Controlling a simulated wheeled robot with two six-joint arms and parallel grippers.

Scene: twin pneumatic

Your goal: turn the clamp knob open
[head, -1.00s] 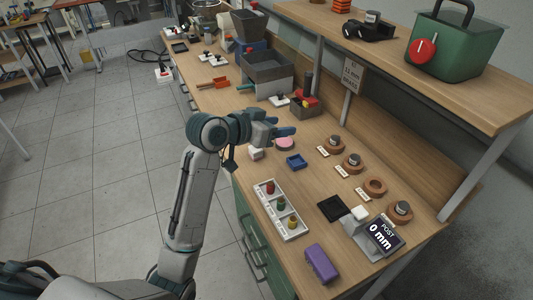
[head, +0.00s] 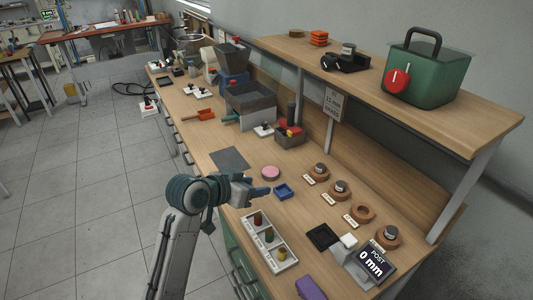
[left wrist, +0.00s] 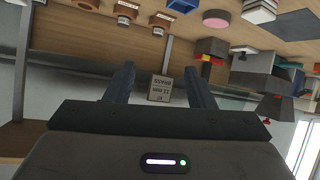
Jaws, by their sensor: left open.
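A round red knob (head: 397,81) with a white line is on the front of a green box (head: 436,84) with a black handle, up on the wooden shelf. I cannot tell for certain that it is the clamp knob. My right gripper is not in view.
The wooden shelf (head: 462,118) overhangs the bench's back side, with a post and a hanging sign (head: 333,105). On the bench are the blue tray (head: 284,191), a pink disc (head: 271,173), several ring stands, a white rack (head: 270,240) and a display (head: 374,264). A grey mat (head: 230,158) lies clear.

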